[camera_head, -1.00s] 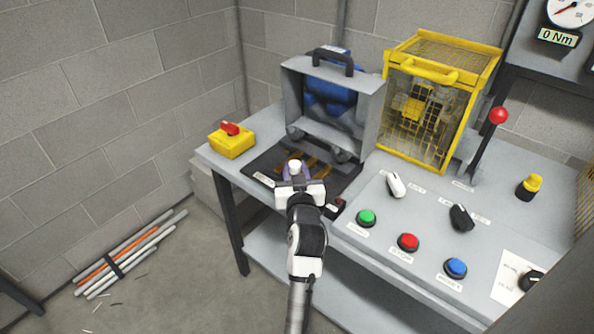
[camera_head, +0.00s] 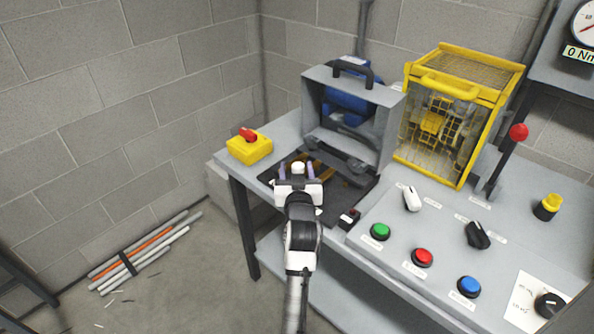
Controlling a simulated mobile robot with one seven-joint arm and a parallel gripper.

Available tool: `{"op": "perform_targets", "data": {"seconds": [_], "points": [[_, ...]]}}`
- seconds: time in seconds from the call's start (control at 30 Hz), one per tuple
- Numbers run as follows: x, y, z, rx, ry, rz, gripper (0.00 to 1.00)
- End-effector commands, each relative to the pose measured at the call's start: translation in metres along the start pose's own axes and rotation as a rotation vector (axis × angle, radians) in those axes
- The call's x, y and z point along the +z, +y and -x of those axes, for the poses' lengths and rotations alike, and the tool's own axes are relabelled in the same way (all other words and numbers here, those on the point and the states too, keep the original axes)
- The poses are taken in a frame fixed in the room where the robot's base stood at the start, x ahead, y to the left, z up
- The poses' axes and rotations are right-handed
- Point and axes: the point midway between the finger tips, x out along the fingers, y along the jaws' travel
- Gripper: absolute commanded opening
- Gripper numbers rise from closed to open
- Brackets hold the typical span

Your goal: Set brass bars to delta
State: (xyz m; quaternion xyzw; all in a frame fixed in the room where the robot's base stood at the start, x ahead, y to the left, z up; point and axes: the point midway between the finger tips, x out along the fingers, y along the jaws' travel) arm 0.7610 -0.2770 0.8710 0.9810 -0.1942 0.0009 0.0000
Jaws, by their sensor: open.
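Brass-coloured pieces (camera_head: 322,170) show in part on a dark panel (camera_head: 336,207) at the left end of the bench, behind my gripper. How these bars are linked cannot be made out. My gripper (camera_head: 297,172) is open over the near left part of the dark panel, its purple-tipped fingers apart with nothing seen between them. Its body and my arm hide much of the panel. A grey cover (camera_head: 393,115) with a black handle stands raised behind the panel, with a blue motor (camera_head: 345,104) behind it.
A yellow box with a red switch (camera_head: 249,147) sits left of the panel. A yellow guard cage (camera_head: 462,92) stands right of the cover. Green (camera_head: 380,231), red (camera_head: 422,257) and blue (camera_head: 469,286) buttons and a red-knobbed lever (camera_head: 518,132) lie to the right.

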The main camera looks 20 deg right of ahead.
Motion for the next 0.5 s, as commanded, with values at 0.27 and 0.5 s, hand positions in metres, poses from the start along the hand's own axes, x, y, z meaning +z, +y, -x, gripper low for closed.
{"op": "perform_targets", "data": {"seconds": [0.27,0.5], "points": [[0.003,0.001,0.016,0.002,0.0,-0.001,0.52],[0.005,0.001,0.069,0.002,-0.002,0.0,0.52]]}}
